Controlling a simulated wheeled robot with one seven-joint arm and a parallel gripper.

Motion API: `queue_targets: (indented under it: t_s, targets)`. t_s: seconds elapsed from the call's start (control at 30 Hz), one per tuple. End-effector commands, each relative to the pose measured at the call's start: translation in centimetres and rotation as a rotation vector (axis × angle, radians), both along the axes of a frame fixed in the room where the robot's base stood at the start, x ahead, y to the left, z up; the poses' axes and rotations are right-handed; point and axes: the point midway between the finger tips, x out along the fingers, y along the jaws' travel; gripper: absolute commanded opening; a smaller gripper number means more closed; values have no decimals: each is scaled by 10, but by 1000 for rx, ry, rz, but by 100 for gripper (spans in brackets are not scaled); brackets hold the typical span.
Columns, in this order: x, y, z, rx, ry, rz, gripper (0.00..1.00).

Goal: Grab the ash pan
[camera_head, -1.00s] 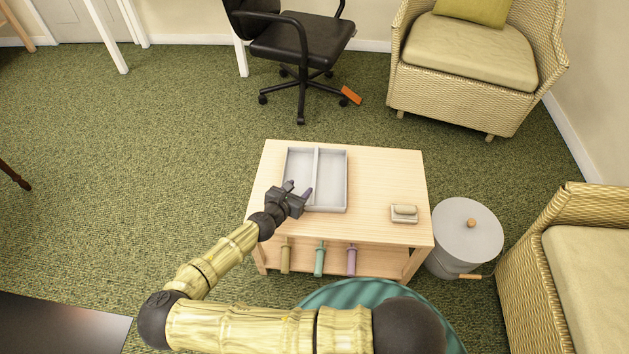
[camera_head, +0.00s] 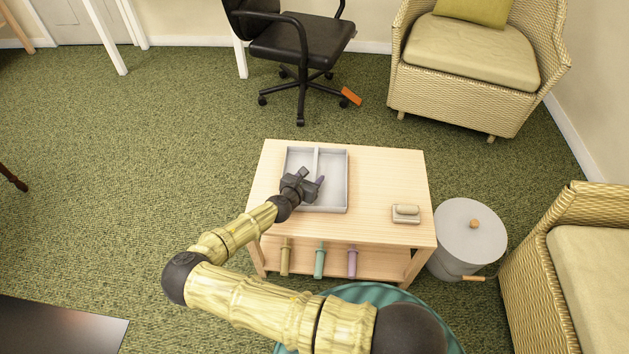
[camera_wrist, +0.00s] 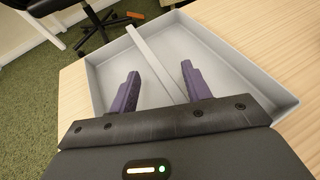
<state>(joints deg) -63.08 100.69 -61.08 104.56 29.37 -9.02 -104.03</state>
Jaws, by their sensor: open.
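A shallow grey pan (camera_head: 333,208) with a divider down its middle lies on the wooden table; it is the likeliest ash pan. It also fills much of the wrist view (camera_wrist: 230,60), and both compartments look empty. My gripper (camera_head: 318,181) is over the pan near the divider in the head view. I cannot tell how high the fingertips are above the pan.
The wooden table (camera_head: 385,175) also holds a small pale dish-like object (camera_head: 406,214) at right. Several coloured handled items (camera_head: 319,262) show at its lower shelf. A grey lidded bin (camera_head: 468,235) stands to its right. An office chair (camera_head: 303,50) and wicker armchair (camera_head: 470,60) stand behind.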

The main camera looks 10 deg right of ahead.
Motion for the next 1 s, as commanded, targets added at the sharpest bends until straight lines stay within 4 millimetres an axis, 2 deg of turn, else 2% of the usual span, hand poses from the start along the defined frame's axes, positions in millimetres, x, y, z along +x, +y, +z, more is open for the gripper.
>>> queue_targets:
  t_s: [0.17, 0.67, 0.9, 0.93, 1.0]
  targets:
    - [12, -9, -7, 1, -1, 1, 48]
    - [12, -9, -6, 0, 0, 1, 48]
    - [11, -9, -6, 0, 0, 1, 3]
    - [11, -9, -6, 0, 0, 1, 0]
    - [11, -9, -6, 1, 1, 1, 0]
